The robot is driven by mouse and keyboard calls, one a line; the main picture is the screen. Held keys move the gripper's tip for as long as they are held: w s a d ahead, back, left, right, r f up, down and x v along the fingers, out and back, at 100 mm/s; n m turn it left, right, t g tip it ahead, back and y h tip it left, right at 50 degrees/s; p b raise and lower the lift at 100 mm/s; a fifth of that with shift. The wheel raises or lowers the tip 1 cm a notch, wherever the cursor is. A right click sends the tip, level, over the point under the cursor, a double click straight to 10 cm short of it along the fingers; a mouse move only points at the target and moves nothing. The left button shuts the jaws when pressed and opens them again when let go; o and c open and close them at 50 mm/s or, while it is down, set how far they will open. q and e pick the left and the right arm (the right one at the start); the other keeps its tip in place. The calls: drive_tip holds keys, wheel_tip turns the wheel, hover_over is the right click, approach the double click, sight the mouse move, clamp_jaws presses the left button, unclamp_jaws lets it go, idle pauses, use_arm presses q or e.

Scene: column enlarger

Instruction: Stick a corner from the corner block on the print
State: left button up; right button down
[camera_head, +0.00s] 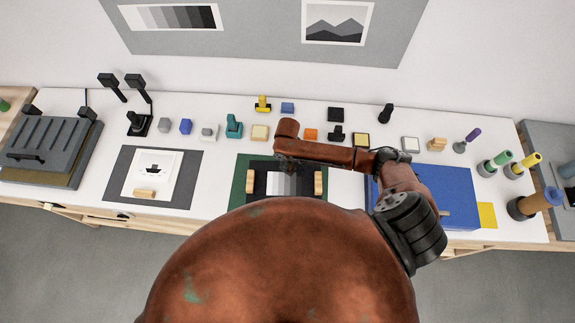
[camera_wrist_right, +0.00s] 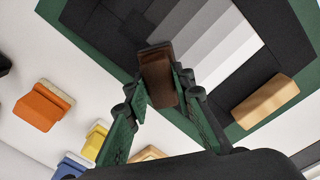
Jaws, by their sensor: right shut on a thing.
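A print with grey tone bars (camera_head: 288,186) lies in a black surround on a green mat (camera_head: 238,190); it also shows in the wrist view (camera_wrist_right: 205,42). My right gripper (camera_wrist_right: 158,92) is over the print's edge, its fingers shut on a small dark brown piece (camera_wrist_right: 157,68). I cannot tell whether this piece touches the print. In the head view my right arm largely hides this gripper (camera_head: 286,160). I cannot tell which small block is the corner block; an orange block with a pale base (camera_wrist_right: 40,108) stands nearby. My left gripper is out of view.
Wooden blocks (camera_head: 250,181) (camera_head: 318,182) lie at both sides of the print. A boat picture (camera_head: 155,166) lies on a grey mat to the left. Several small coloured blocks stand along the table's back. A blue board (camera_head: 455,195) lies to the right.

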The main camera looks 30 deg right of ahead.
drive_tip(key=shift+s+d, duration=0.1)
drive_tip(key=shift+d, duration=0.05)
drive_tip(key=shift+s+d, duration=0.3)
drive_tip(key=shift+d, duration=0.15)
drive_tip(key=shift+d, duration=0.15)
idle(0.3)
drive_tip(key=shift+s+d, duration=0.25)
drive_tip(key=shift+d, duration=0.2)
drive_tip(key=shift+s+d, duration=0.25)
drive_tip(key=shift+d, duration=0.3)
drive_tip(key=shift+s+d, duration=0.3)
drive_tip(key=shift+d, duration=0.25)
idle(0.3)
